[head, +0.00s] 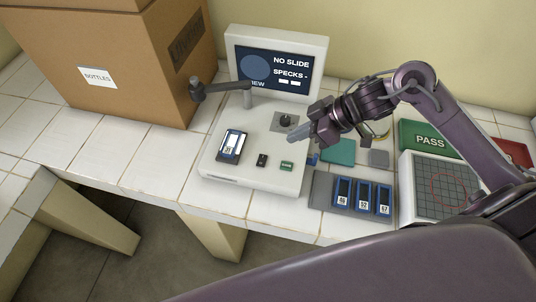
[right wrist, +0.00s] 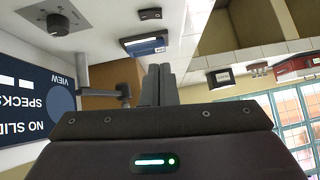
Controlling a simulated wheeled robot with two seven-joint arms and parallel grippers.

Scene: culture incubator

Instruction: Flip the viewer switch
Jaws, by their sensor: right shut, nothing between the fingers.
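The viewer is a white unit with a flat base (head: 240,180) and an upright screen (head: 275,72) reading "NO SLIDE" and "SPECKS -". On its base are a small black switch (head: 262,160), a green switch-like part (head: 287,166), a dark knob (head: 285,121) and a blue-edged labelled slide (head: 232,146). My right gripper (head: 296,138) is shut and empty, above the base near the knob, apart from the black switch. In the right wrist view its fingers (right wrist: 159,84) are together; the knob (right wrist: 58,24) and a small black switch (right wrist: 150,14) show beyond. My left gripper is out of view.
A grey jointed arm on a post (head: 222,90) juts from the viewer's left. A cardboard box (head: 110,60) stands at the left. Several blue slides lie on a grey holder (head: 320,190). A gridded plate (head: 440,188) and a green PASS pad (head: 430,138) are at the right.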

